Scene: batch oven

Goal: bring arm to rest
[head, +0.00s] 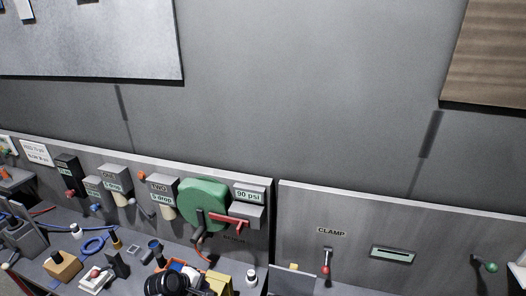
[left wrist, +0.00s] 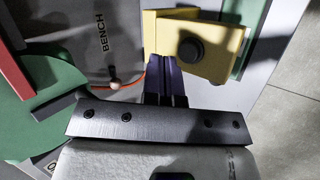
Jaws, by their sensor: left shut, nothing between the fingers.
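My left gripper (left wrist: 166,66) shows in the left wrist view, with its two dark purple fingers together and nothing between them. The fingertips point toward a yellow block (left wrist: 218,42) with a round black knob. In that picture they overlap its lower left edge, and I cannot tell whether they touch it. In the head view the yellow block (head: 219,283) stands at the bottom edge, and I cannot clearly make out the gripper among the dark shapes there. My right gripper is not in view.
A grey panel holds a green reel (head: 203,199), a red lever (head: 230,222) and a 90 psi box (head: 249,195). A CLAMP lever (head: 326,262) is on the right panel. The wall above is mostly bare.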

